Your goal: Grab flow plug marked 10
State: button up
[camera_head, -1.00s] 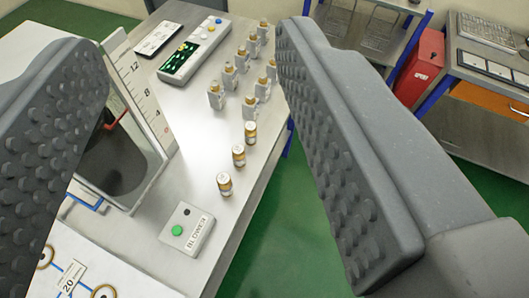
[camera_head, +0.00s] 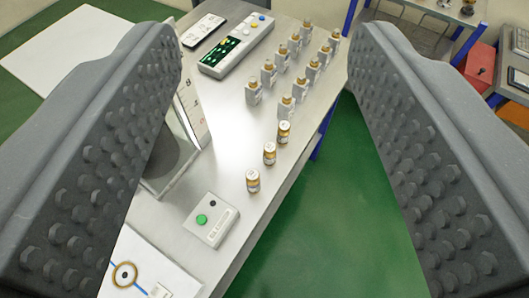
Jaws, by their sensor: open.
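My gripper (camera_head: 265,70) is open and empty. Its two grey studded fingers frame the view at left and right, with the plugs showing between them, apart from both fingers.
Several grey fittings with brass tops (camera_head: 286,106) stand behind the plugs. A box with a green button (camera_head: 210,220) sits in front. A control panel (camera_head: 237,45) lies at the back. The table's right edge drops to green floor (camera_head: 330,210). A gauge panel is partly hidden at left.

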aim_at(269, 154)
jog(key=u, duration=1.75)
jog(key=k, duration=1.3)
jog(key=z, duration=1.6)
jog(key=i, duration=1)
jog(key=u, duration=0.05)
